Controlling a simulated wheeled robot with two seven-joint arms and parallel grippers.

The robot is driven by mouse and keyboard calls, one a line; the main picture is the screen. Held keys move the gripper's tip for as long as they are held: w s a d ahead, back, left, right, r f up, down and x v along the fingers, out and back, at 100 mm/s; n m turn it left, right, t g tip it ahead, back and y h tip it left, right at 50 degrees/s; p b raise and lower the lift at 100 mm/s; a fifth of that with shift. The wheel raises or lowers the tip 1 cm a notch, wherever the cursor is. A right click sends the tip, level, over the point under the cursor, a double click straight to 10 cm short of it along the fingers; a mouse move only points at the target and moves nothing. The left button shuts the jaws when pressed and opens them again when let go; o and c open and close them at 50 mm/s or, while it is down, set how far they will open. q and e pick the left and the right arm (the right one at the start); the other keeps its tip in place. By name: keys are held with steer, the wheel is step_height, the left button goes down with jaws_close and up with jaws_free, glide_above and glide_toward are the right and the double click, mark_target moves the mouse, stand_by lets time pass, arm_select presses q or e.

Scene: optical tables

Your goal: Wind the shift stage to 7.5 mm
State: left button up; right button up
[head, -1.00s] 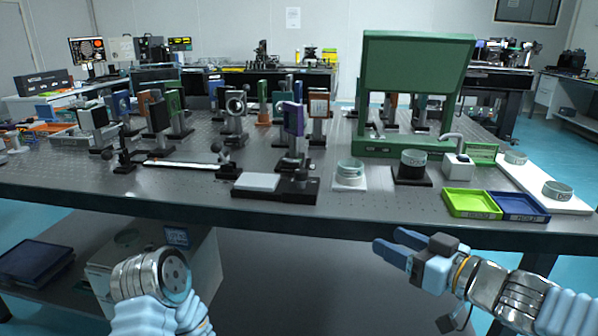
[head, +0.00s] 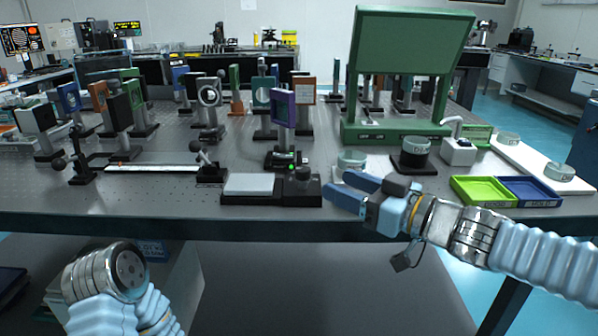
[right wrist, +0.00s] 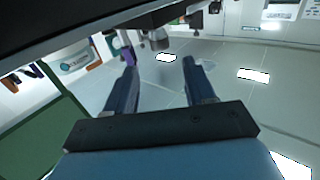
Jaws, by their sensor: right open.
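A black stage-like unit (head: 272,201) sits at the table's front edge, with a pale flat plate (head: 248,184) on its left and a dark upright knob (head: 303,179) on its right. A small green light shows just behind it. Behind stands a purple-framed optic (head: 283,108) on a post. Which part is the shift stage, and any scale reading, I cannot tell. My right gripper (head: 337,187) is open and empty, just right of the knob and apart from it. Its two spread fingers also show in the right wrist view (right wrist: 160,64). My left gripper is not visible; only my left arm shows.
A pale-green ring-shaped item (head: 351,161) and a dark cup-like holder (head: 415,152) stand behind my right gripper. Green (head: 482,191) and blue (head: 531,190) trays lie at the right. A rail (head: 152,168) lies left. A large green frame (head: 410,60) rises behind.

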mark_target(307, 175)
steer(key=x, duration=0.9)
steer(key=shift+w+a+b, duration=0.25)
steer(key=shift+a+b, duration=0.05)
steer(key=shift+b, duration=0.1)
steer(key=c, duration=0.9)
steer(key=m+t+h+b, duration=0.1)
steer(key=b, duration=0.3)
steer(key=m+t+h+b, duration=0.1)
steer(key=t+b, duration=0.1)
steer(key=b, duration=0.2)
steer(key=shift+d+f+m+h, duration=0.1)
steer(key=shift+f+m+h, duration=0.2)
steer(key=shift+f+h, duration=0.1)
steer(key=m+t+h+b, duration=0.1)
steer(key=h+b, duration=0.1)
steer(key=b, duration=0.9)
steer(key=shift+m+h, duration=0.4)
steer(key=shift+t+b, duration=0.3)
steer(key=shift+b, duration=0.25)
steer(key=shift+r+m+h, duration=0.25)
steer(key=shift+m+h, duration=0.05)
